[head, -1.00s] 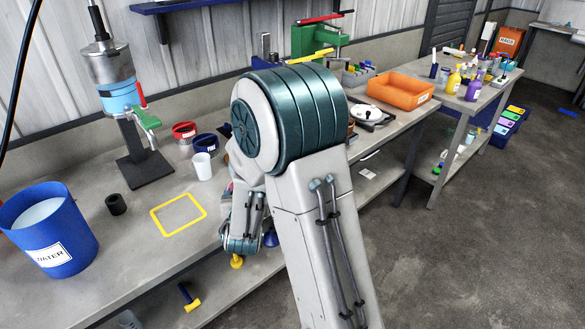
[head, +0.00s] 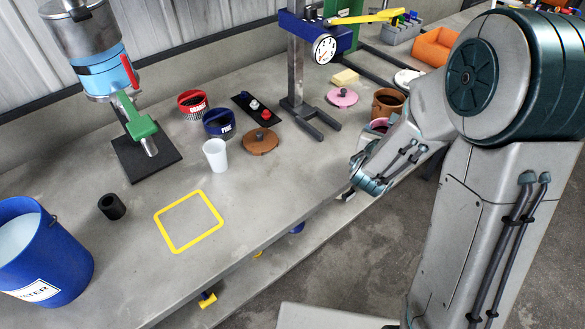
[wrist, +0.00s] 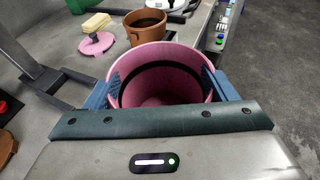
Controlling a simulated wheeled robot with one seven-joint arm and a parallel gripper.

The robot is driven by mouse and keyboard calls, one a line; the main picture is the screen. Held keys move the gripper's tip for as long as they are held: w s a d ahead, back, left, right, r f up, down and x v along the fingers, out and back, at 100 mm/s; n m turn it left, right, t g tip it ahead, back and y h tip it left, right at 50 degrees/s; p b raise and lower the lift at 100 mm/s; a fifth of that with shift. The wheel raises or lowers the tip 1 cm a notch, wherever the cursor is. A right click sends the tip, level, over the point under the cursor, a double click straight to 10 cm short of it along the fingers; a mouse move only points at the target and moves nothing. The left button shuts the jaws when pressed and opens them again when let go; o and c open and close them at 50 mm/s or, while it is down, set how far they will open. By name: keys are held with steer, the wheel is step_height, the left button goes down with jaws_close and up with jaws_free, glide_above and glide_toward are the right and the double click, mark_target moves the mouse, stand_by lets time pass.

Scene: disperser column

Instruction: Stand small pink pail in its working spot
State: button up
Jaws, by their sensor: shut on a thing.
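The small pink pail (wrist: 160,60) is between the two blue fingers of my gripper (wrist: 162,84) in the wrist view. The fingers press on its opposite sides. It looks upright and empty, with a dark band inside. In the head view only a bit of the pail (head: 380,123) shows behind my wrist, by the bench's front edge. I cannot tell whether its base touches the bench. A yellow square outline (head: 160,220) lies bare on the bench, well to the left of my gripper, below the dispensing column (head: 112,75) on its black stand.
A white cup (head: 215,154), a brown lid (head: 260,142) and red (head: 192,103) and blue (head: 219,124) pots stand behind the outline. A brown pot (head: 387,104) and pink lid (head: 342,97) are near the pail.

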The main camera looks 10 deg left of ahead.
steer(key=s+a+r+n+y+b, duration=0.25)
steer(key=s+a+b, duration=0.3)
steer(key=a, duration=0.35)
steer(key=s+a+r+n+y+b, duration=0.2)
steer(key=s+a+r+y+b, duration=0.15)
steer(key=s+a, duration=0.4)
steer(key=shift+h, duration=0.5)
steer(key=shift+w+a+f+b, duration=0.3)
steer(key=shift+w+a+f, duration=0.35)
steer(key=shift+a+f, duration=1.4)
steer(key=shift+w+a+f+b, duration=0.3)
steer(key=shift+w+a+f, duration=0.35)
steer(key=shift+a+f, duration=1.35)
steer(key=shift+w+a+f+b, duration=0.3)
steer(key=shift+w+a+f, duration=0.35)
steer(key=shift+a+f, duration=1.4)
steer(key=shift+a+r, duration=0.15)
steer(key=shift+r, duration=0.05)
steer(key=shift+f+b, duration=0.25)
steer(key=shift+b, duration=0.05)
steer(key=o, duration=1)
steer(key=shift+r, duration=0.1)
